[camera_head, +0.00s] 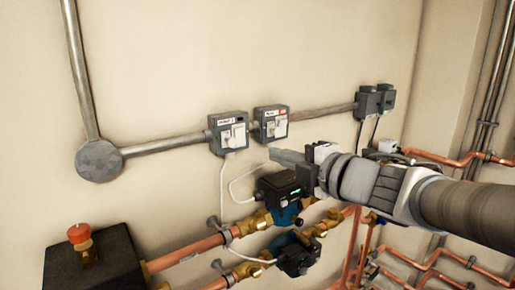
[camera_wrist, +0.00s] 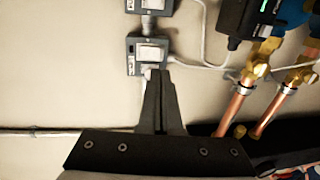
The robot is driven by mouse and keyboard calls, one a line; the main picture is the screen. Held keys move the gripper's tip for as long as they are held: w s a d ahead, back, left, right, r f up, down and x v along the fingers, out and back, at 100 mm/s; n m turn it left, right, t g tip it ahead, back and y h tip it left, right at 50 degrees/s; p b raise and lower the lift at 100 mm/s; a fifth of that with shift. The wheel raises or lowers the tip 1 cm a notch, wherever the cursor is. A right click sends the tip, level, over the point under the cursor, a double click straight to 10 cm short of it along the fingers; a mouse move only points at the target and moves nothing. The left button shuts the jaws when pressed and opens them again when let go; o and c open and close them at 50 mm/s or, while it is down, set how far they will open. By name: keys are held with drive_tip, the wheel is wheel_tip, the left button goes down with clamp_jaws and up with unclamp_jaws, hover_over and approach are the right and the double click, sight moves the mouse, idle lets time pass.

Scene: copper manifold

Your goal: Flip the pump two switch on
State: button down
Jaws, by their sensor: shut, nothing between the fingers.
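Two grey switch boxes with pale rockers are mounted on the wall: a left box (camera_head: 228,133) with a white label and a right box (camera_head: 270,123) with a red mark. The labels are too small to read surely, so I cannot tell which is pump two. My gripper (camera_head: 272,153) is shut and empty, reaching in from the right, its tip below the right box in the head view. In the wrist view my fingertips (camera_wrist: 160,74) overlap the edge of the nearer box (camera_wrist: 149,52), apparently the left one. I cannot tell whether they touch it or how the rockers are set.
A dark pump (camera_head: 281,184) with a blue body sits below the boxes, and another pump (camera_head: 298,258) lower down. Copper pipes (camera_head: 190,252) run left from them. White cables hang from the boxes. Grey conduit (camera_head: 175,143) joins a round junction box (camera_head: 99,160). The wall above is clear.

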sight(244, 144)
drive_tip(key=x, duration=0.9)
drive_tip(key=shift+w+a, duration=0.2)
drive_tip(key=shift+w, duration=0.1)
drive_tip(key=shift+f, duration=0.1)
drive_tip(key=shift+w+f+b, duration=0.1)
drive_tip(key=shift+f+b, duration=0.2)
drive_tip(key=shift+b, duration=0.75)
drive_tip(key=shift+r, duration=0.3)
drive_tip(key=shift+f, duration=0.1)
